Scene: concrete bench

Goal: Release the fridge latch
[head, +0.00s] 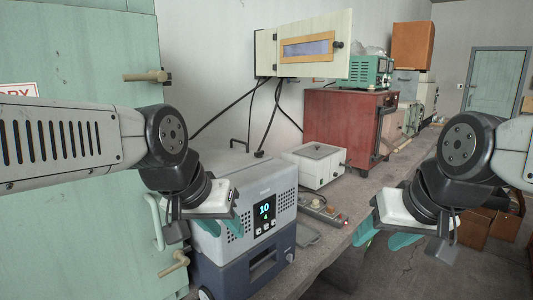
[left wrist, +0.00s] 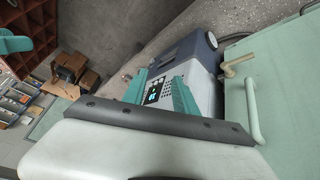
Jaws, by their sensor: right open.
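The box-shaped fridge (head: 245,195), grey above and dark blue below with a display reading 10, stands on the bench. It also shows in the left wrist view (left wrist: 202,75). I cannot make out a latch on it; my left gripper hides part of its upper left. My left gripper (head: 222,219) is in front of this part, its teal fingers apart and empty. In the left wrist view the gripper (left wrist: 160,88) has the display between its fingers; contact cannot be told. My right gripper (head: 383,238) is open and empty, right of the fridge, over the bench's front edge.
A green cabinet (head: 100,60) with beige levers (head: 148,76) and a pale bar handle (left wrist: 256,112) stands at left. A white box (head: 313,168), a power strip (head: 322,212) and a red cabinet (head: 335,125) stand right of the fridge. Cables hang behind. The floor (head: 385,275) is clear in front.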

